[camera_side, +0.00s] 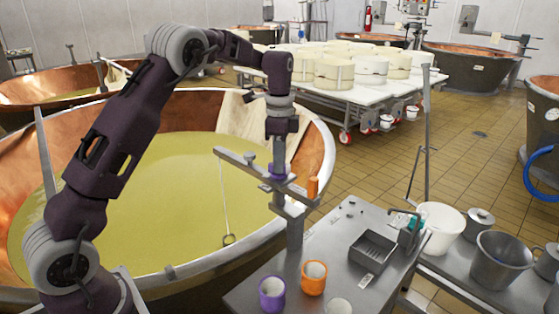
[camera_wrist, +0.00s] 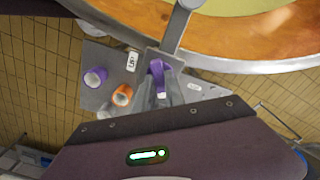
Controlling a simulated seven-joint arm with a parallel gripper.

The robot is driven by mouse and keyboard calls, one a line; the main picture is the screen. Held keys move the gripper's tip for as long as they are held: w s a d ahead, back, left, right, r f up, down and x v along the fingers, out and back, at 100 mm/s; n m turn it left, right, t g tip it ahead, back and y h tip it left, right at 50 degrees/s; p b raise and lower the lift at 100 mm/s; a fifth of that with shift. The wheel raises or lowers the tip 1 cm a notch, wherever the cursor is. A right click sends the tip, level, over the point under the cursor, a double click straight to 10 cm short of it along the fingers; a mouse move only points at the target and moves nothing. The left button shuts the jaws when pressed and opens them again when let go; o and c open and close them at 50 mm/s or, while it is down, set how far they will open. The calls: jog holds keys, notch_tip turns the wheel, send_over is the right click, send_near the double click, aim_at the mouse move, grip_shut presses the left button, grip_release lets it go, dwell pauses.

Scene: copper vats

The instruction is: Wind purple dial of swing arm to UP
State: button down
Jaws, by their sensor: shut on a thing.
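The swing arm (camera_side: 246,166) is a grey bar on a post beside the vat, with a thin hanging rod ending in a ring over the yellow liquid. Its purple dial (camera_side: 277,172) sits on the bar, directly under my gripper (camera_side: 278,162), which points straight down. In the wrist view the purple dial (camera_wrist: 157,70) shows as an elongated purple grip between the fingers of my gripper (camera_wrist: 160,90). My gripper is shut on the dial; its fingers hide part of it. No UP mark is readable in either view.
The steel table below holds a purple cup (camera_side: 271,292), an orange cup (camera_side: 314,277) and a grey tray (camera_side: 372,250). The copper vat (camera_side: 315,150) curves behind the bar.

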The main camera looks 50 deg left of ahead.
jog(key=n, duration=1.2)
jog(key=shift+r+n, duration=0.1)
jog(key=shift+n, duration=0.3)
jog(key=n, duration=1.3)
jog(key=shift+n, duration=0.3)
jog(key=n, duration=0.5)
jog(key=shift+a, duration=0.1)
jog(key=n, duration=0.5)
jog(key=shift+n, duration=0.4)
jog(key=n, duration=0.5)
jog(key=shift+n, duration=2.5)
